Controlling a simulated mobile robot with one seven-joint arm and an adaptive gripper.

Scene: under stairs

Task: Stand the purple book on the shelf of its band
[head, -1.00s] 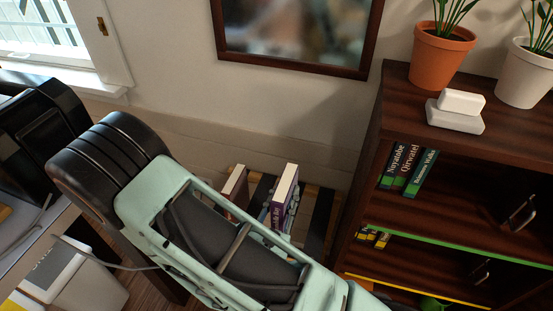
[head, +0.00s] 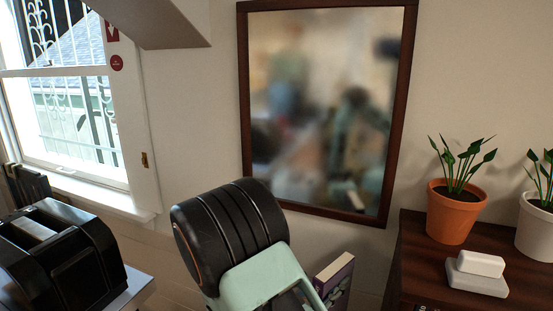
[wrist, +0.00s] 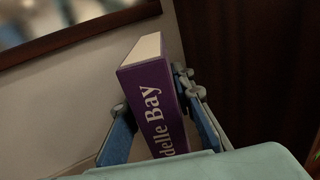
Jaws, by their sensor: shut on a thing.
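The purple book (head: 337,279) shows at the bottom edge of the head view, upright and slightly tilted, just left of the bookcase. In the wrist view the book (wrist: 152,105) has its spine facing me, with white letters reading "delle Bay" and pale page edges on top. My gripper (wrist: 158,112) is shut on it, one finger on each side. The book's lower end is hidden by my gripper body. The dark wooden bookcase (head: 413,258) stands at the right of the head view. Only its top shows clearly; its shelves and coloured bands are out of view.
An orange pot (head: 453,218) and a white pot (head: 537,238) with plants stand on the bookcase top, with a stacked white and grey block (head: 478,275) in front. A framed mirror (head: 320,110) hangs behind the book. A black machine (head: 60,255) stands at left by the window.

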